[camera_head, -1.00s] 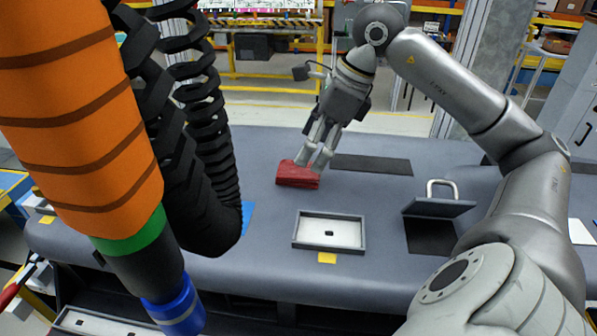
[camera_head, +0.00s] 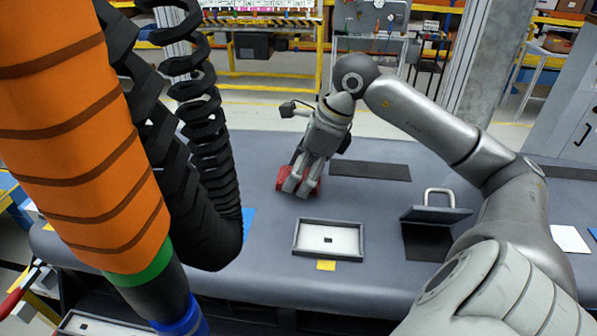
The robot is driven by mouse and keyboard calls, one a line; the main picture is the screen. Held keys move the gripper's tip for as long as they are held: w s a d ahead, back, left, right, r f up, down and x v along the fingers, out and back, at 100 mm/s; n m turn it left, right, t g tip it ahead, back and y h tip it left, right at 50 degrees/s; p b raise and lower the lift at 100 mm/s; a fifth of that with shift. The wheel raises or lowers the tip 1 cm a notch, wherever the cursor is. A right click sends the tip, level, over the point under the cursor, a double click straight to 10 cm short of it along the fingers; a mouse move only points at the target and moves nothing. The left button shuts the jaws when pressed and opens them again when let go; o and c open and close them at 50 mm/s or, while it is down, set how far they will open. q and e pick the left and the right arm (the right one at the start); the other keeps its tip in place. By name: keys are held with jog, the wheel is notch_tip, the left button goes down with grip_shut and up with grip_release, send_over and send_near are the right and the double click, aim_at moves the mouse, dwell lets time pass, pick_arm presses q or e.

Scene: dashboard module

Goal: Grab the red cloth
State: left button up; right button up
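The red cloth (camera_head: 313,181) lies on the grey work surface, left of the middle in the head view. It looks like a small folded bundle. My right gripper (camera_head: 295,189) points down at it, with its fingers in front of the cloth and hiding much of it. Red shows on both sides of the fingers. The cloth appears to be still on the surface. I cannot tell whether the fingers are shut on it. My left gripper is not in view.
A shallow grey tray (camera_head: 297,238) with a pale floor sits in front of the cloth. A grey plate with a handle (camera_head: 437,211) stands to its right. A dark mat (camera_head: 370,170) lies behind. A large orange tube (camera_head: 85,150) and black coils (camera_head: 205,150) block the left side.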

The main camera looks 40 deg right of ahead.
jog(key=c, duration=0.4)
jog(key=shift+r, duration=0.2)
